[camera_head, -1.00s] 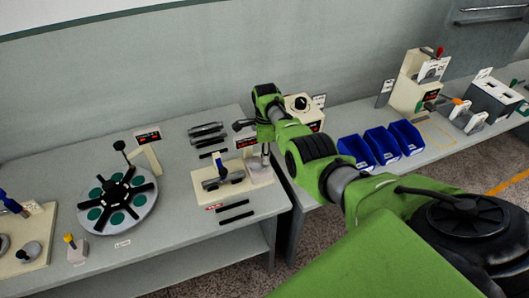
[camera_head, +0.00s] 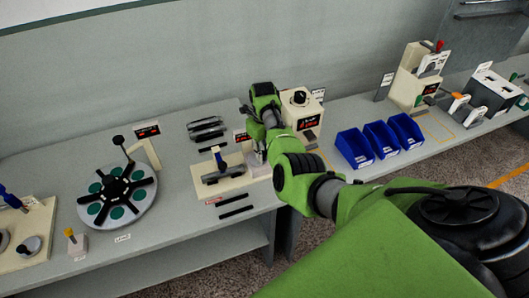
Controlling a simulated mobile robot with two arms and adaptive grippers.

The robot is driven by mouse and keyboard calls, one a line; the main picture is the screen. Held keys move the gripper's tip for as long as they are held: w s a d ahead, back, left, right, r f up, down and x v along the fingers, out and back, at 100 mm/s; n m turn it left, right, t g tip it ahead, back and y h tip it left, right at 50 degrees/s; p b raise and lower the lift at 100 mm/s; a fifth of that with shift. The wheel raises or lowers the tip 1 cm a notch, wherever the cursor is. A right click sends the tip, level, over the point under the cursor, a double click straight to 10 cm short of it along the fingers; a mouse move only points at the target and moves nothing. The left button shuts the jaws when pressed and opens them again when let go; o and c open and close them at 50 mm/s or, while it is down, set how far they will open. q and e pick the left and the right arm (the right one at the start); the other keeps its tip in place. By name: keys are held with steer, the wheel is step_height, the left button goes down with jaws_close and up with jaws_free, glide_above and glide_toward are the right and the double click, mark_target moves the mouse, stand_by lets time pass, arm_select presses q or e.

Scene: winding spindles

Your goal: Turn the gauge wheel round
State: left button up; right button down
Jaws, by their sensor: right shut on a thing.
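My right gripper (camera_head: 259,148) is low over the right end of a cream fixture (camera_head: 236,187) on the grey table. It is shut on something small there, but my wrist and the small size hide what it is. A dark grey cylinder (camera_head: 222,174) lies on the fixture left of the gripper. No part is clearly readable as the gauge wheel. A cream box with a black round knob (camera_head: 300,97) and a red display stands behind my right arm, apart from the gripper. My left gripper is not in view.
A round plate with green pads and black arms (camera_head: 118,216) stands left on the table. Dark bars (camera_head: 236,211) lie before the fixture and dark rods (camera_head: 205,129) behind it. Blue bins (camera_head: 354,148) stand at right, beyond a gap between tables.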

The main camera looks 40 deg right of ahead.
steer(key=shift+a+m, duration=0.25)
steer(key=shift+m, duration=0.75)
steer(key=shift+a+m+b, duration=0.15)
steer(key=shift+m+b, duration=0.35)
steer(key=shift+b, duration=0.1)
steer(key=m+b, duration=0.2)
steer(key=b, duration=0.3)
steer(key=a+m+b, duration=0.1)
steer(key=m+b, duration=0.1)
steer(key=b, duration=0.3)
steer(key=shift+w+f, duration=0.15)
steer(key=shift+m+b, duration=0.5)
steer(key=shift+b, duration=0.7)
steer(key=shift+r, duration=0.3)
steer(key=c, duration=1.9)
jaws_free()
steer(key=shift+f, duration=0.1)
